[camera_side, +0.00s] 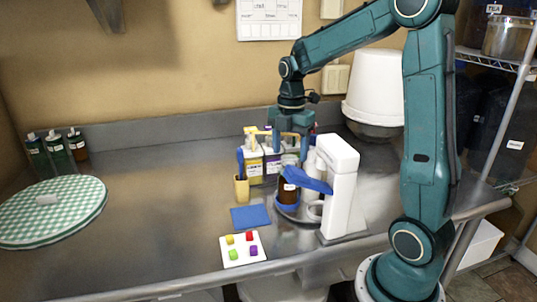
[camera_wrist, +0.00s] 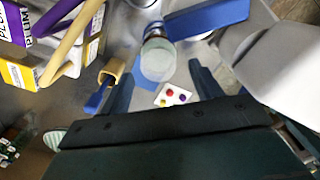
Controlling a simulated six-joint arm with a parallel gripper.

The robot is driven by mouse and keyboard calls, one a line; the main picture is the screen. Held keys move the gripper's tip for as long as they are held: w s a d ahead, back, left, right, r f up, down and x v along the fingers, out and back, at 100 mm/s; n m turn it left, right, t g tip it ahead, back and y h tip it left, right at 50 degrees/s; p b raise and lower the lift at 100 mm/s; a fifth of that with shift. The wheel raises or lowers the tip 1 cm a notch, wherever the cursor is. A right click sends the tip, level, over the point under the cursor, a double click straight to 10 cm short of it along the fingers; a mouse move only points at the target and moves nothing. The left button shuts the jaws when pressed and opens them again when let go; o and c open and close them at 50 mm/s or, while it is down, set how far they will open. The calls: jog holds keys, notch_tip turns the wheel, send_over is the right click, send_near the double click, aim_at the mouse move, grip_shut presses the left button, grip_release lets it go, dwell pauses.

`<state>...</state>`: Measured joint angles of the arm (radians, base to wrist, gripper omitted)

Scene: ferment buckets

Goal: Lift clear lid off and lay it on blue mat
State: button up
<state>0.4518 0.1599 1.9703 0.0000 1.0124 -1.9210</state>
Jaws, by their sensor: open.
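The clear lid (camera_wrist: 157,62) is a pale, see-through round piece in the wrist view. It appears to sit on top of the brown jar (camera_side: 288,190), which stands beside the white machine. In the side view the lid (camera_side: 289,160) is small and hard to make out. My gripper (camera_side: 290,152) points down above the jar, fingers apart. In the wrist view the fingertips (camera_wrist: 160,68) lie to either side of the lid, with gaps showing; I cannot tell their height against it. The blue mat (camera_side: 250,217) lies flat and bare on the counter, left of the jar.
The white machine (camera_side: 340,185) with a blue arm (camera_side: 308,181) stands close on the right. A yellow cup (camera_side: 241,190) holds a blue tool on the left. Labelled cartons (camera_side: 254,167) stand behind. A white card with coloured blocks (camera_side: 231,254) lies in front. The counter's left-middle is clear.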

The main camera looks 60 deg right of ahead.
aim_at(289, 158)
jog(key=shift+f, duration=1.85)
jog(key=shift+w, duration=0.1)
jog(key=c, duration=1)
jog(key=shift+c, duration=0.2)
jog(key=shift+r, duration=0.15)
notch_tip(289, 158, up, 20)
